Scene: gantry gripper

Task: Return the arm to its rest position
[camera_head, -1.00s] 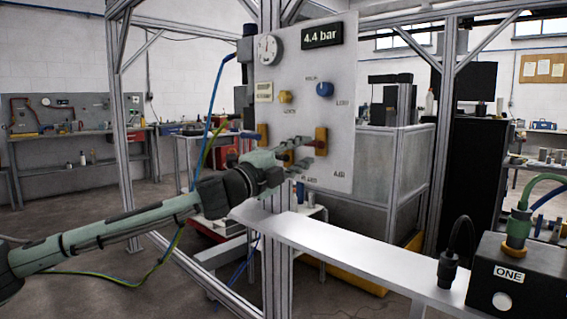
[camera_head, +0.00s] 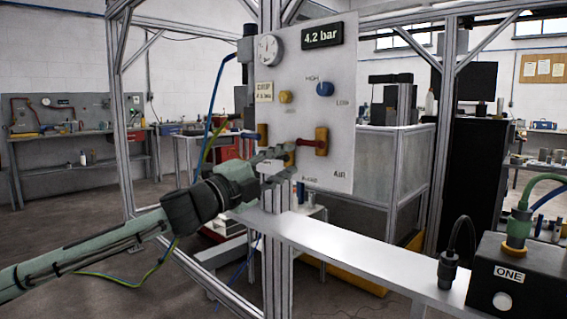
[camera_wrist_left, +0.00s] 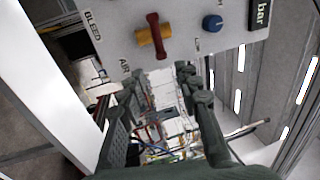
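My left arm reaches in from the left in the head view. Its gripper (camera_head: 281,166) is just in front of the lower part of a grey control panel (camera_head: 330,115). In the left wrist view the two dark fingers of the left gripper (camera_wrist_left: 160,85) are spread, with nothing held between them. A red lever on a yellow valve body (camera_head: 321,142) is just right of the fingers; a red-and-yellow valve (camera_wrist_left: 153,36) also shows beyond the fingertips in the wrist view. The gripper hides part of the panel's lower middle. My right gripper is not in view.
The panel carries a round gauge (camera_head: 268,49), a display (camera_head: 322,35) reading 4.2 bar and a blue knob (camera_head: 325,89). Aluminium posts (camera_head: 278,230) and a light beam (camera_head: 340,255) stand close by. A black box marked ONE (camera_head: 520,280) is at right.

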